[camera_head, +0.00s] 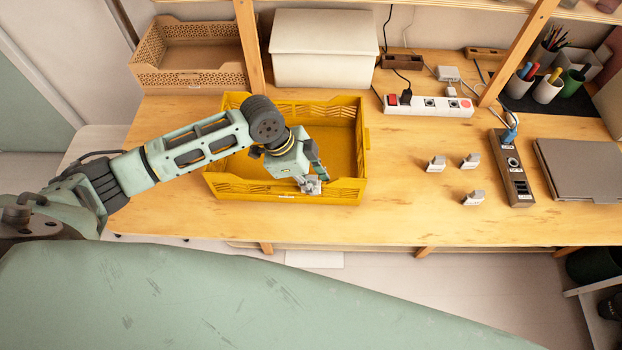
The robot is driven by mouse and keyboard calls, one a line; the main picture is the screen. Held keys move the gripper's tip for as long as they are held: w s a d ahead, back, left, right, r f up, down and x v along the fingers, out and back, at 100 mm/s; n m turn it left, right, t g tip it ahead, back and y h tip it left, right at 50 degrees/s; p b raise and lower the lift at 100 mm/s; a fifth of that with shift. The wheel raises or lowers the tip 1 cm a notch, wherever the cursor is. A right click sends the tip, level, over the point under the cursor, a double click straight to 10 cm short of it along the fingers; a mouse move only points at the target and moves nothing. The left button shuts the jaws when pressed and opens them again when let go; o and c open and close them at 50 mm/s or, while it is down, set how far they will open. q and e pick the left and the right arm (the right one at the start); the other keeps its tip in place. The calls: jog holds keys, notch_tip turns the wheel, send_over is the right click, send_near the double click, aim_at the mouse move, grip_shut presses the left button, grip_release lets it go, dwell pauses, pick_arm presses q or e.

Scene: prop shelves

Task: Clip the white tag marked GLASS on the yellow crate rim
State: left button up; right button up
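The yellow crate (362,150) stands on the wooden table, left of the middle. My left gripper (311,184) reaches over the crate from the left and points down at its front rim, right of the middle. A small whitish-grey piece shows at its fingertips by the rim; I cannot tell whether it is a tag or part of the fingers, or whether they are shut. Three small white tags, one (436,164), another (470,161) and a third (474,198), stand on the table right of the crate. Their markings are too small to read. My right gripper is out of view.
A white power strip (428,106) with cables lies behind the tags. A dark socket strip (511,170) and a grey laptop (580,170) lie to the right. A white box (322,48) and a brown crate (190,78) stand behind. The table between crate and tags is clear.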

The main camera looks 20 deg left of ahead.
pick_arm(q)
jog(key=shift+o, duration=1.4)
jog(key=shift+a+r, duration=0.1)
jog(key=shift+r, duration=0.1)
jog(key=v, duration=1.1)
jog(key=shift+a+r, duration=0.2)
jog(key=shift+r, duration=0.05)
jog(key=shift+s+f, duration=0.1)
jog(key=shift+s, duration=0.05)
